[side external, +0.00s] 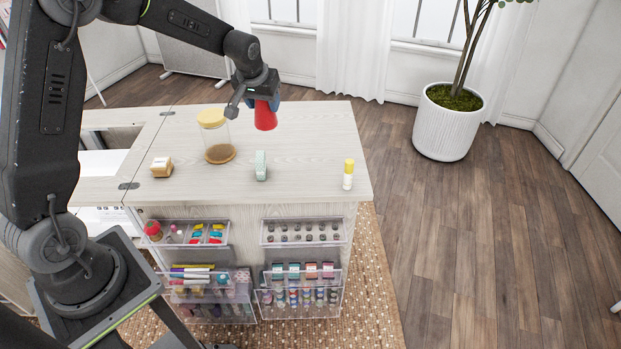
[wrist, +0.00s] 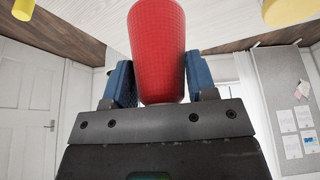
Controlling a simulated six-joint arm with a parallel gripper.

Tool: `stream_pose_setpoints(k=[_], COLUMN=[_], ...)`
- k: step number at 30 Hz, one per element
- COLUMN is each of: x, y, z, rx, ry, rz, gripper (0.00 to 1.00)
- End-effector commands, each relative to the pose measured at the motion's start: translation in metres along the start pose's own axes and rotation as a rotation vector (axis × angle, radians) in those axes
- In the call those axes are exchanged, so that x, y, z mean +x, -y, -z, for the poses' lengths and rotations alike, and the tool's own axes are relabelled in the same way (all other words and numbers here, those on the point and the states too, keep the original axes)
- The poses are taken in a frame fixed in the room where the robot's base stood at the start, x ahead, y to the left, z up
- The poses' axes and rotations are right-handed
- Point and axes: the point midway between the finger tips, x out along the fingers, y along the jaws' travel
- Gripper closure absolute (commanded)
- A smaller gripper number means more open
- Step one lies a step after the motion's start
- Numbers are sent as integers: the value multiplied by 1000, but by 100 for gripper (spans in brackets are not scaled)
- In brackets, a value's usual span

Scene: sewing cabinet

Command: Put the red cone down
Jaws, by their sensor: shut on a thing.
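The red cone (side external: 265,116) is held in my gripper (side external: 262,98) above the back part of the cabinet top (side external: 310,131). In the wrist view the red cone (wrist: 158,48) stands between my gripper's two blue fingers (wrist: 160,82), which press on its sides. In the side view its wide end points down, and its upper part is hidden by the gripper. I cannot tell exactly how far it is above the top.
Clear drawers (side external: 301,232) jut from the front. The right back area is bare.

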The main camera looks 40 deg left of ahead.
Motion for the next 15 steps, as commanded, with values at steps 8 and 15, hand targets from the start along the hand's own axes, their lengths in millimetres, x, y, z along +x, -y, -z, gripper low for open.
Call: stream_pose_setpoints(k=[8,15], x=[39,60], y=[0,-22], z=[-16,-23], rx=[-1,6], ry=[2,2], rz=[0,-1], gripper=[73,73])
